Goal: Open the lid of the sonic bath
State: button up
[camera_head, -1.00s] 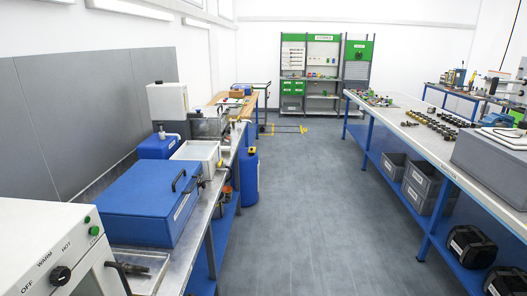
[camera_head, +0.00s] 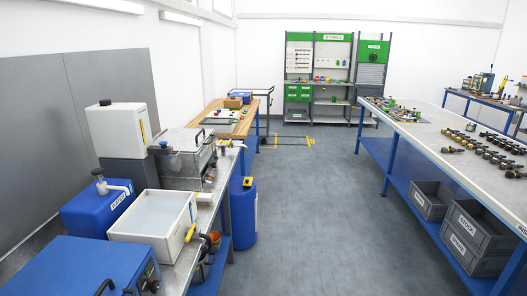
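A steel box (camera_head: 192,158) with a black handle (camera_head: 197,140) on its top stands on the left bench; its top looks shut. A larger blue box (camera_head: 75,268) with a flat blue lid and a dark front handle (camera_head: 105,286) is at the bottom left, cut by the frame edge; its lid looks shut too. I cannot read a label that tells which of the two is the sonic bath. My gripper is not in view.
A white open tray (camera_head: 155,222), a blue pump container (camera_head: 97,207) and a white-and-grey unit (camera_head: 122,135) crowd the left bench. A blue drum (camera_head: 243,212) stands on the floor beside it. The aisle floor (camera_head: 310,220) is clear up to the right bench (camera_head: 440,140).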

aim_at(182, 140)
jog(key=i, duration=1)
jog(key=i+u, duration=0.15)
jog(key=i, duration=0.8)
jog(key=l, duration=0.1)
